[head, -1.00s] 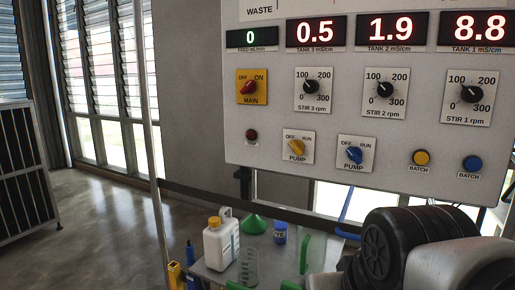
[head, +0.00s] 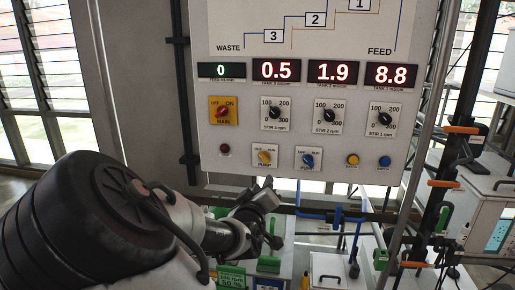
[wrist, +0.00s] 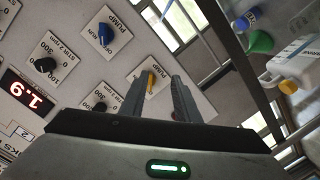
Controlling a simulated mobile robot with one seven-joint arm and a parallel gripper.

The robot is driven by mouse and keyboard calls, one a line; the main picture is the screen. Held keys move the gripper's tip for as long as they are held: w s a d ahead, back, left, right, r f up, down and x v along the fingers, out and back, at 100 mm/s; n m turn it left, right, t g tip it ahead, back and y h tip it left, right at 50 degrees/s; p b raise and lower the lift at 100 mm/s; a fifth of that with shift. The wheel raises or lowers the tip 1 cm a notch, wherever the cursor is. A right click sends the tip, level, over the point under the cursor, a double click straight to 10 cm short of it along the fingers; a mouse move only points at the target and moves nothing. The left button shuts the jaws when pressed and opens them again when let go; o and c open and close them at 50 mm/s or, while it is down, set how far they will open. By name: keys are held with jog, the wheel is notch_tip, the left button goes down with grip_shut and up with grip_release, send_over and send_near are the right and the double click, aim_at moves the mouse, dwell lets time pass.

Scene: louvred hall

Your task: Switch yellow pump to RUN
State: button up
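The yellow pump knob (head: 264,157) sits on a white plate marked OFF and RUN, low on the panel (head: 235,178). Its pointer appears to lean to the upper left, the OFF side. In the wrist view the yellow knob (wrist: 151,82) shows between the fingers' tips, beyond them; I cannot tell the exact gap. My gripper (wrist: 160,84) is open with nothing between its fingers. In the head view my gripper (head: 264,195) is below the panel's lower edge, in front of it.
The blue pump knob (head: 308,160) is just right of the yellow one. The red main switch (head: 222,112) on its yellow plate and a stir dial (head: 274,113) are above. Blue pipes (head: 335,216) and bench equipment lie below. An orange-handled frame (head: 445,183) stands at right.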

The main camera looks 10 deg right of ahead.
aim_at(263, 160)
jog(key=shift+n+t, duration=0.4)
jog(key=shift+t, duration=0.4)
jog(key=w+r+b, duration=0.1)
jog(key=w, duration=0.2)
jog(key=w+d+r, duration=0.1)
jog(key=w, duration=0.2)
jog(key=w+r+b, duration=0.1)
jog(key=w, duration=0.2)
jog(key=shift+w+d+r+b, duration=0.1)
jog(key=shift+w+d+b, duration=0.2)
jog(key=shift+d+b, duration=0.1)
grip_shut()
dwell(0.5)
